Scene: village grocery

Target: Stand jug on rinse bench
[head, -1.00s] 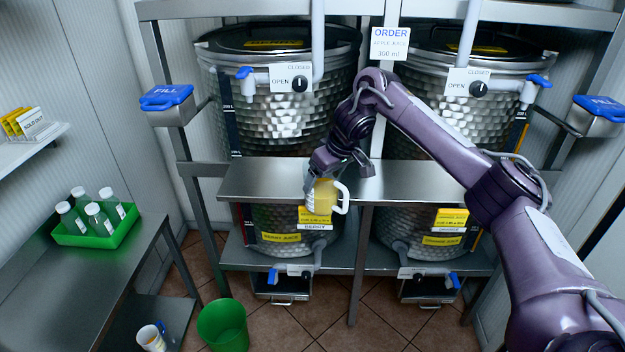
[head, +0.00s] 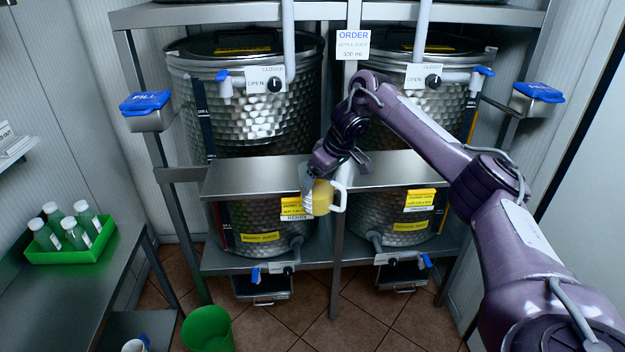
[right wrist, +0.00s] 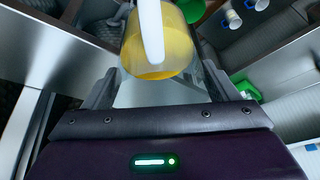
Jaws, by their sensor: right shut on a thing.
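The jug (head: 323,196) is clear with a white handle and holds yellow juice. My right gripper (head: 308,182) is shut on it, and the jug appears upright in front of the steel shelf by the tanks. In the right wrist view the jug (right wrist: 158,62) sits between the fingers, its white handle across the top; the exact finger contact is hard to see. A steel bench (head: 75,285) stands at the left; I cannot tell from any label whether it is the rinse bench. My left gripper is not in view.
A green tray (head: 72,256) with several capped bottles stands on the left bench. A green bin (head: 208,330) and a white mug (head: 134,346) are low at the left. Two steel tanks (head: 250,120) stand behind the shelf (head: 380,172). Tiled floor is open in front.

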